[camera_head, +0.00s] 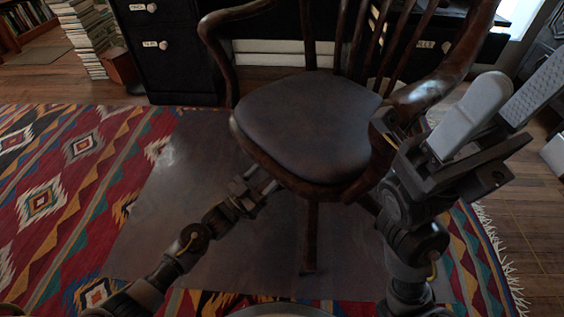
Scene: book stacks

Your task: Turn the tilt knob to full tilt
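A wooden armchair (308,122) with a dark padded seat stands in the middle of the view. No tilt knob can be made out; the underside of the seat is hidden from above. My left gripper (264,187) reaches in from the lower left to just under the front left edge of the seat. Its fingertips are small, dark and partly covered by the seat, so its opening and any contact are unclear. My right gripper (522,84) is raised at the right, beside the chair's right armrest. Its two pale grey finger pads stand apart with nothing seen between them.
The chair stands on a dark floor mat (170,225) over a patterned red rug (60,190). A black desk with drawers (168,50) is close behind the chair. Stacked books (82,35) stand at the upper left. The rug to the left is clear.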

